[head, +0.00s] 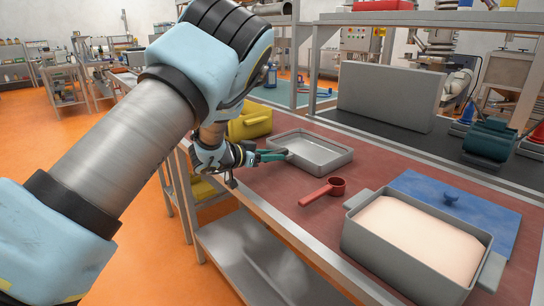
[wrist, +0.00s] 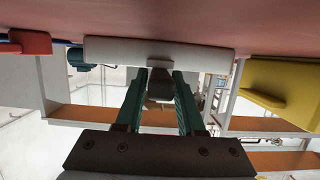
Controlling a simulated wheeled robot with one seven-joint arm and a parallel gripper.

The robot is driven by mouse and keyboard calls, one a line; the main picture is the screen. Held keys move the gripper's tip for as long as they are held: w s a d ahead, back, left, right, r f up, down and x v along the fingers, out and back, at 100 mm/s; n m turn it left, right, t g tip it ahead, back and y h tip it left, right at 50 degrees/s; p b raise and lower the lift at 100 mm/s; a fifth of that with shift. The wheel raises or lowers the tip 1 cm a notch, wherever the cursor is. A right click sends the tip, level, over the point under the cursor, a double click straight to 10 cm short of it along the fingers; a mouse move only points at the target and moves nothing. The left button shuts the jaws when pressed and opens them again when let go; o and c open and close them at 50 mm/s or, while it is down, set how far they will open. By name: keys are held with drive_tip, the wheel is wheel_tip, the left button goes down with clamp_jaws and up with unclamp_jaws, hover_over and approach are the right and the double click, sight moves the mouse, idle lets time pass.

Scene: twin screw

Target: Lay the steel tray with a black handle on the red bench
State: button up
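The steel tray (head: 322,165) is a shallow grey rectangular pan over the back left part of the red bench (head: 270,187). It looks level and at or very near the bench surface; I cannot tell whether a small gap is left. My gripper (head: 275,155) reaches in from the left at the tray's near left side. In the wrist view, which is upside down, the green fingers (wrist: 160,88) stand on both sides of the black handle (wrist: 160,84) and appear closed on it. The tray's pale side (wrist: 200,50) shows beyond. In the head view the fingers mostly hide the handle.
A red scoop (head: 323,191) lies in front of the tray. A grey bin with pale contents (head: 415,235) and a blue lid (head: 462,207) are at the right. A yellow container (head: 250,122) stands left of the tray. A grey panel (head: 390,97) stands behind.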

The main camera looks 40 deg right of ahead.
drive_tip(key=o, duration=0.4)
drive_tip(key=shift+f, duration=0.15)
drive_tip(key=shift+a, duration=0.15)
drive_tip(key=b+v, duration=0.2)
drive_tip(key=v, duration=0.8)
drive_tip(key=shift+a+b, duration=0.25)
drive_tip(key=shift+b, duration=0.15)
drive_tip(key=shift+w, duration=0.1)
